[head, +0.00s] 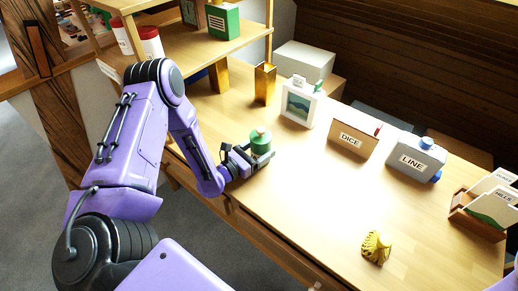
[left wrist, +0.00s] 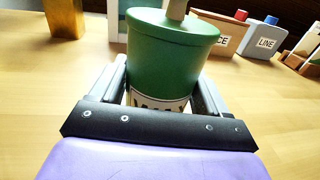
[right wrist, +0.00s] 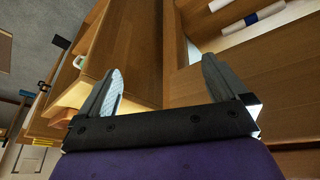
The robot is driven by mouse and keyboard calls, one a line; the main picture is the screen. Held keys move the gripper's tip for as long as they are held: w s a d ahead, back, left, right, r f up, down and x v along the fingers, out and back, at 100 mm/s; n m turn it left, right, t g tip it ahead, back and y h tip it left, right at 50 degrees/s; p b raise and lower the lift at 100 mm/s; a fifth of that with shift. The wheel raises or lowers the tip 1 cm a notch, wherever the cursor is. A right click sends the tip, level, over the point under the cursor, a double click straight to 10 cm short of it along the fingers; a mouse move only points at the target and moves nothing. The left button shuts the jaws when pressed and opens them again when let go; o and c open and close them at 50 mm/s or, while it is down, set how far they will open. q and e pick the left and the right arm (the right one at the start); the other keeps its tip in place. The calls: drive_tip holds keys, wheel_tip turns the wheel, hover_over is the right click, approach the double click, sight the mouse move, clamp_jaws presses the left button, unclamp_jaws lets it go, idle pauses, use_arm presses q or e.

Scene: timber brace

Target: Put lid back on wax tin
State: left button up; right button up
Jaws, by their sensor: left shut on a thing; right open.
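The green wax tin (head: 261,152) stands upright near the table's left front edge in the head view. Its green lid (head: 260,136), with a pale knob, is on top. In the left wrist view the tin (left wrist: 165,75) fills the middle, with its lid (left wrist: 172,25) above and a partly hidden white label low down. I cannot tell whether the lid is fully seated. My left gripper (head: 243,158) is shut around the tin's lower body. My right gripper (right wrist: 163,82) is open and empty in the right wrist view, facing wooden furniture; it is out of the head view.
A yellow object (head: 375,247) lies front right. A shelf (head: 205,45) rises at back left. The table's middle is clear.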

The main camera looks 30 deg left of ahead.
use_arm(q)
drive_tip(key=shift+r, duration=0.1)
drive_tip(key=shift+f, duration=0.25)
drive_tip(key=o, duration=1.5)
drive_tip(key=shift+r, duration=0.25)
drive_tip(key=shift+s, duration=0.35)
drive_tip(key=b+v, duration=0.1)
drive_tip(key=v, duration=1)
drive_tip(key=shift+s+a+b, duration=0.15)
drive_tip(key=shift+s+b, duration=0.05)
drive_tip(key=shift+b, duration=0.2)
